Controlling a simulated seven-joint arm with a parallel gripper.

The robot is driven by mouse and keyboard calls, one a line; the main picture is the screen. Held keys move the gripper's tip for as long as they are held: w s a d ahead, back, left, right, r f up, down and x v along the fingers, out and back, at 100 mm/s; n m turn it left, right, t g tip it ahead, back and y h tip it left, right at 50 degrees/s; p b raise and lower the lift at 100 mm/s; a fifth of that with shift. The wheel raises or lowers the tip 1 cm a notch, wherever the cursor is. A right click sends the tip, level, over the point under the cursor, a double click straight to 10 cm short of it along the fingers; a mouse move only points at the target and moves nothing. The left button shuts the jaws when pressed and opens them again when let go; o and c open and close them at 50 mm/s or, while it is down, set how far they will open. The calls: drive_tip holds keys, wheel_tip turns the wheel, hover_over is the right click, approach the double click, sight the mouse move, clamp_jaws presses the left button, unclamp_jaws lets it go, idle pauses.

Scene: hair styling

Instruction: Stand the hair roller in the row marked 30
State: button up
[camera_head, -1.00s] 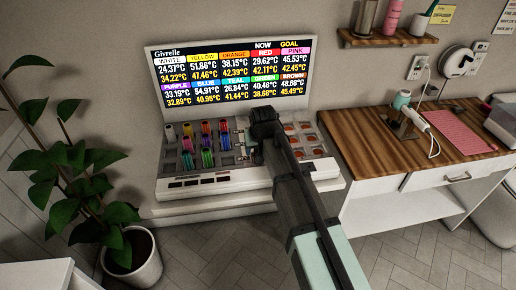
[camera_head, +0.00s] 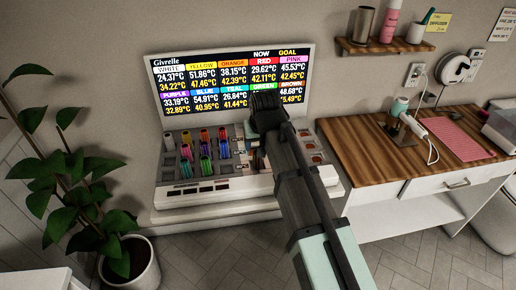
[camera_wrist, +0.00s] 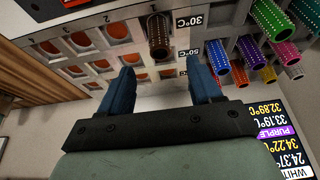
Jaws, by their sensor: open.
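The brown hair roller (camera_wrist: 158,36) stands upright in the wrist view, beside the 30°C label (camera_wrist: 189,21). It appears seated in the socket of that row closest to the label. In the head view a brown roller (camera_head: 257,162) shows partly, just below my gripper. My gripper (camera_head: 267,101) is above the station, with its fingers pointing at the sockets. In the wrist view my gripper (camera_wrist: 163,88) is open and empty, its two blue fingers apart. The roller is beyond the fingertips and nothing touches it.
Orange-lined sockets (camera_wrist: 80,40) of the 30 and 50 rows are empty. Several coloured rollers (camera_head: 205,150) stand in the block left of my gripper. The temperature screen (camera_head: 200,80) rises behind. A wooden table (camera_head: 380,150) with a pink mat (camera_head: 460,139) is at the right.

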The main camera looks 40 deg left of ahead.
drive_tip(key=shift+v, duration=1.1)
